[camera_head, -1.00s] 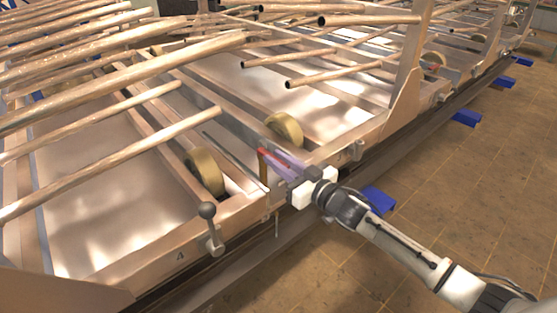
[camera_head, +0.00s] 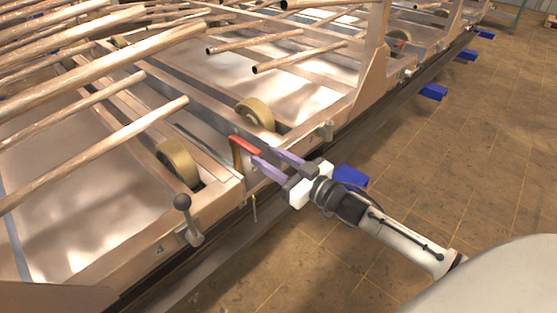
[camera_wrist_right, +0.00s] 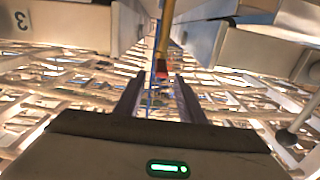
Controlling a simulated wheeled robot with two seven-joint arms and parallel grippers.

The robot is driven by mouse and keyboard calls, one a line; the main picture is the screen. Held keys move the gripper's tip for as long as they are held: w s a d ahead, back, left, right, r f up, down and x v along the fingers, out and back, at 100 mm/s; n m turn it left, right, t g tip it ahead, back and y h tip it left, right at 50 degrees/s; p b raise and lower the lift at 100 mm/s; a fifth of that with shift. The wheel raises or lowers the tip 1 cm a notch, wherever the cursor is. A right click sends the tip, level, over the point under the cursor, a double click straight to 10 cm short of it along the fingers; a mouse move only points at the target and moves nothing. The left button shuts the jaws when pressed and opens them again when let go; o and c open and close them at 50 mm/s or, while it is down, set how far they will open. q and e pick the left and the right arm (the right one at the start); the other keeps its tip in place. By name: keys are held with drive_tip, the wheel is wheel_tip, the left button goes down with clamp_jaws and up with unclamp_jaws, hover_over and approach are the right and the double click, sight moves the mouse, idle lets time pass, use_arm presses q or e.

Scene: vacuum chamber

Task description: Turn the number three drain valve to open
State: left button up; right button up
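The valve handle (camera_head: 246,145) has a red grip and a brownish stem, and stands at the edge of the frame just beyond my right gripper. It also shows in the right wrist view (camera_wrist_right: 161,68), red end toward me. An upside-down "3" label (camera_wrist_right: 22,20) is on a pale block in that view. My right gripper (camera_head: 261,154) is open. Its two lavender fingers point at the red grip, with a clear gap between them. In the right wrist view, the gripper (camera_wrist_right: 160,78) has the red end between and just past its fingertips. Contact cannot be told. My left gripper is not in view.
A grey ball-ended lever (camera_head: 184,207) stands left, beside a "4" label. Long metal tubes (camera_head: 110,70) overhang the frame from the left. Blue feet (camera_head: 350,177) stick out along its base. The brown floor (camera_head: 400,210) is open.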

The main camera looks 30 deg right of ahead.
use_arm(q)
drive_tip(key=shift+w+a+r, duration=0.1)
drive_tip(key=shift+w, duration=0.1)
use_arm(e)
drive_tip(key=v, duration=0.3)
drive_tip(key=shift+s+d, duration=0.1)
drive_tip(key=shift+s, duration=0.15)
